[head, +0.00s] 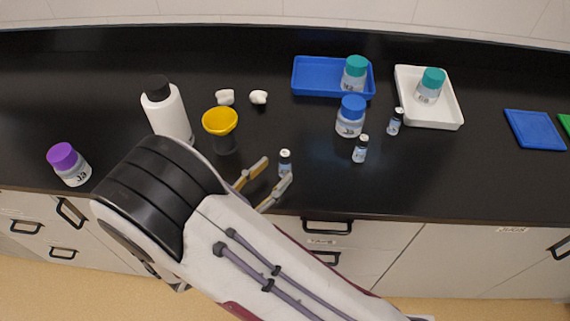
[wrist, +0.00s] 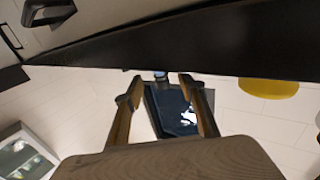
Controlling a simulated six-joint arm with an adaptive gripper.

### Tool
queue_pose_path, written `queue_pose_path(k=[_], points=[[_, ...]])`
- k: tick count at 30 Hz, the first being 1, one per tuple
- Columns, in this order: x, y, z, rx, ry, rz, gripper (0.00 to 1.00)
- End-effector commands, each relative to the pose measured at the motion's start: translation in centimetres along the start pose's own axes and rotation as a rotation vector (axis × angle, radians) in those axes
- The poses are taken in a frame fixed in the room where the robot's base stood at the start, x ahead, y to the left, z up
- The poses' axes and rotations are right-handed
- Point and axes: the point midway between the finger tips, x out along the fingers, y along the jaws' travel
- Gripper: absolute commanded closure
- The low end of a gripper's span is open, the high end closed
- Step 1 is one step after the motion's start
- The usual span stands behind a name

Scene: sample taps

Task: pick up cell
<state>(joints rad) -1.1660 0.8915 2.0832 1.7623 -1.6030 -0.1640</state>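Two similar vials stand further right, one (head: 360,150) nearer and one (head: 395,122) farther.
A black stand with a yellow funnel-like cup (head: 220,121) and a white bottle (head: 169,115) stand left of my gripper. A purple-capped jar (head: 70,166) is far left. A blue-capped jar (head: 350,118), blue tray (head: 315,90) and white tray (head: 445,118) are right. The right front bench is clear.

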Motion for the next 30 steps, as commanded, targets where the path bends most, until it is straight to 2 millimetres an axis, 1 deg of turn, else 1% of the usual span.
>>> queue_pose_path(k=[1, 6, 10, 14, 28, 29, 30], points=[[0.6, 0.1, 0.0, 0.0, 0.0, 0.003, 0.6], [2.3, 0.1, 0.1, 0.0, -0.001, 0.003, 0.6], [3.2, 0.1, 0.1, 0.0, -0.001, 0.001, 0.6], [3.5, 0.0, 0.1, 0.0, -0.001, 0.001, 0.6], [3.5, 0.0, 0.1, 0.0, 0.0, 0.0, 0.6], [3.5, 0.0, 0.1, 0.0, 0.0, 0.0, 0.65], [3.5, 0.0, 0.1, 0.0, 0.0, 0.0, 0.76]])
